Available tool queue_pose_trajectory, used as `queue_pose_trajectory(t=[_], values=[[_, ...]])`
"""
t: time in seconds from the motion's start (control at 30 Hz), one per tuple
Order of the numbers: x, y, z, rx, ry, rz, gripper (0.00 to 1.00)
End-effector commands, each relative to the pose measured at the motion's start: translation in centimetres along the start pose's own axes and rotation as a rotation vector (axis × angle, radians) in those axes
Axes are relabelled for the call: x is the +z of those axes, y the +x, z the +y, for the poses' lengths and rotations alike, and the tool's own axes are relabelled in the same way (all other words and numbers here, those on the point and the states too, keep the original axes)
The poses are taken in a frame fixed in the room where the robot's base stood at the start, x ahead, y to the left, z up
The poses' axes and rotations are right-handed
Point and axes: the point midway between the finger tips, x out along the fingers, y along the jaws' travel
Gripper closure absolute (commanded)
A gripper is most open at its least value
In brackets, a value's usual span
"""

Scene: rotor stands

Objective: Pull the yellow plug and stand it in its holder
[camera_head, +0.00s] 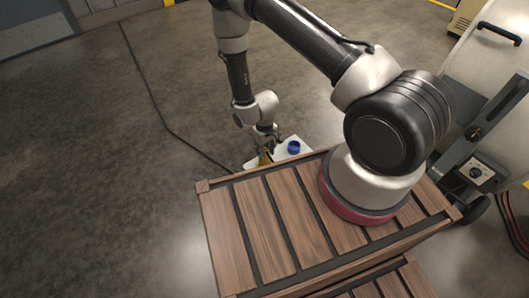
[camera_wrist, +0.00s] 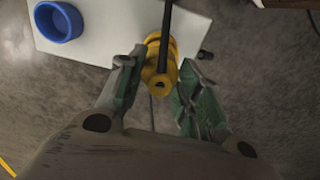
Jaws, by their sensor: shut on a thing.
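The yellow plug (camera_wrist: 152,68) is between the fingers of my gripper (camera_wrist: 156,84) in the wrist view, and my gripper is shut on it. A black rod or cable runs up from the plug across the picture. A blue round holder (camera_wrist: 59,22), open at the top, stands on a white surface (camera_wrist: 103,30) to the left of the plug. In the head view the blue holder (camera_head: 293,147) shows just right of my gripper (camera_head: 265,154), where the plug is only a small yellow patch. Whether the plug still touches a socket cannot be told.
My wooden slatted base top (camera_head: 285,222) fills the front of the head view. A grey machine with a wheel (camera_head: 470,180) stands at the right. A dark cable (camera_head: 150,85) lies across the floor (camera_head: 90,190), which is mostly clear on the left.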

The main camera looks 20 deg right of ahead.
Motion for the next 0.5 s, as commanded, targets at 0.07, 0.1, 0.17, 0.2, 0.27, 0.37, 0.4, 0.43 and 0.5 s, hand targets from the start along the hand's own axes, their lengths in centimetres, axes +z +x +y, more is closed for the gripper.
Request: queue_pose_trajectory(t=[0.07, 0.1, 0.17, 0.2, 0.27, 0.37, 0.4, 0.43, 0.5], values=[[0.0, -0.6, 0.0, 0.000, 0.000, 0.001, 0.86], [-0.1, -0.8, 0.0, 0.000, 0.000, 0.001, 0.86], [-0.1, -1.2, 0.0, 0.000, 0.000, 0.001, 0.86], [-0.1, -1.5, 0.0, 0.000, 0.000, 0.001, 0.86], [0.0, -1.9, 0.0, 0.000, 0.000, 0.000, 0.86], [-0.1, -2.6, 0.0, 0.000, 0.000, 0.001, 0.86], [-0.1, -2.8, 0.0, 0.000, 0.000, 0.001, 0.86], [0.0, -3.0, 0.0, 0.000, 0.000, 0.001, 0.86], [0.0, -3.5, 0.0, 0.000, 0.000, 0.000, 0.86]])
